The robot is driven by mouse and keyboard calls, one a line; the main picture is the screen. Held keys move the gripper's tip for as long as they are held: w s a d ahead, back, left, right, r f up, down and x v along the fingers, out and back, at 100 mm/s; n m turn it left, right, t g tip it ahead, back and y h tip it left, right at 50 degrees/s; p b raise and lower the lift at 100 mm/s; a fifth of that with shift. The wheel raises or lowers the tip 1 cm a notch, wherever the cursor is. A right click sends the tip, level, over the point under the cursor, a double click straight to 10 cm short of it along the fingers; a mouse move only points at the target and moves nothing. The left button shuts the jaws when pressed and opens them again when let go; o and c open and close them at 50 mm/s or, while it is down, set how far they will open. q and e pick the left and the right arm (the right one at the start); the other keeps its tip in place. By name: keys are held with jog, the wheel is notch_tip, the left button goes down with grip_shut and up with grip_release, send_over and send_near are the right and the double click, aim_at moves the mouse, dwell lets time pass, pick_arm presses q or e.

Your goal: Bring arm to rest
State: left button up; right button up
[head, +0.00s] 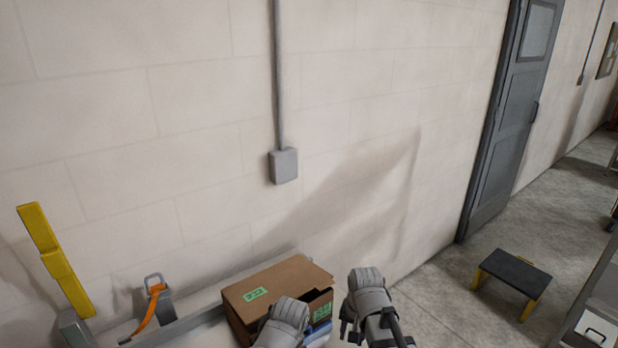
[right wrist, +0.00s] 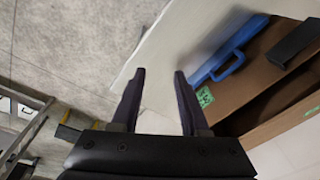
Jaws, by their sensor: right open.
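My right gripper (right wrist: 158,75) is open and empty in the right wrist view. Its two dark fingers stand apart over the edge of a pale tabletop (right wrist: 170,72), with the floor beyond. In the head view a grey part of my arm (head: 368,300) shows just right of the cardboard box, but the right fingers cannot be made out. A second grey arm part is in front of the box. My left gripper's fingers are not visible.
An open cardboard box (head: 270,285) with green labels stands against the wall; a blue handled object (right wrist: 228,52) and a black object (right wrist: 294,42) show at it. A yellow post (head: 55,260) and orange strap (head: 150,312) are left. A black-topped step stool (head: 514,272) stands right.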

jog(key=s+d+n, duration=0.4)
jog(key=s+d, duration=0.1)
jog(key=d, duration=0.1)
jog(key=s+a+n+g+h, duration=0.1)
jog(key=s+a+n, duration=0.3)
jog(key=a, duration=0.7)
jog(key=shift+s+g+h, duration=0.3)
jog(key=shift+s, duration=0.85)
jog(key=shift+a, duration=0.1)
jog(key=shift+c, duration=0.4)
